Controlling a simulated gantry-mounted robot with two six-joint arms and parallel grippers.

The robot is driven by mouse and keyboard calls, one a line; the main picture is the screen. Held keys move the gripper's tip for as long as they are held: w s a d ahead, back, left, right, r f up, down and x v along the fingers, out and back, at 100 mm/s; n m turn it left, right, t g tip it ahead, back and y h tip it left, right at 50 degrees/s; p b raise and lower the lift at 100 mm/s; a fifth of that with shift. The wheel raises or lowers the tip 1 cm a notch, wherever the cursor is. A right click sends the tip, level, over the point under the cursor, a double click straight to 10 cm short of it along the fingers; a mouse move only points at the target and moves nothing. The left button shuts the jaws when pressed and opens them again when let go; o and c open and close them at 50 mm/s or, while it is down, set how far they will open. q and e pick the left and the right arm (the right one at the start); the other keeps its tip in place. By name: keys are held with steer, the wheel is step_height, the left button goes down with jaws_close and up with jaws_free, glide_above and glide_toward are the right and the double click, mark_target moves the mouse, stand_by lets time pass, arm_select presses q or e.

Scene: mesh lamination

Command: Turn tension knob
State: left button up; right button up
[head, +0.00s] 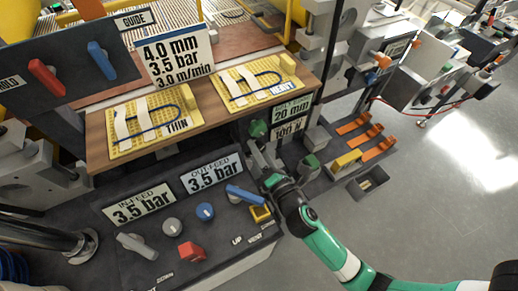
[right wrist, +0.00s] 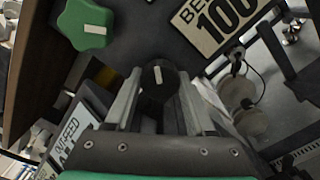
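In the right wrist view a black knob (right wrist: 158,82) with a white pointer mark sits on the dark panel, between the two fingers of my right gripper (right wrist: 160,98). The fingers flank it closely, one on each side. Whether they press on it cannot be told. A plate reading 100 (right wrist: 228,18) is beside it. In the head view my right gripper (head: 262,158) reaches the machine's front below the 100 N plate (head: 288,129), and the knob cannot be made out there. My left gripper is not in view.
A green knob (right wrist: 86,22) is near the black one. Left of my right gripper, the console (head: 140,262) carries a blue lever (head: 245,195), small knobs and a red button (head: 192,252). Orange hooks (head: 366,138) stand to the right. The grey floor (head: 440,220) is open.

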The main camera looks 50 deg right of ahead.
jaws_close()
steer(key=shift+m, duration=0.5)
steer(key=m+b, duration=0.1)
steer(key=m, duration=0.3)
steer(key=shift+m, duration=0.3)
steer(key=m+b, duration=0.1)
steer(key=m, duration=0.3)
steer(key=shift+m+b, duration=0.3)
steer(key=m+b, duration=0.1)
steer(key=m, duration=0.4)
steer(key=shift+b, duration=0.4)
steer(key=shift+r+m+b, duration=0.1)
steer(key=shift+m+b, duration=0.55)
steer(key=shift+m, duration=1.55)
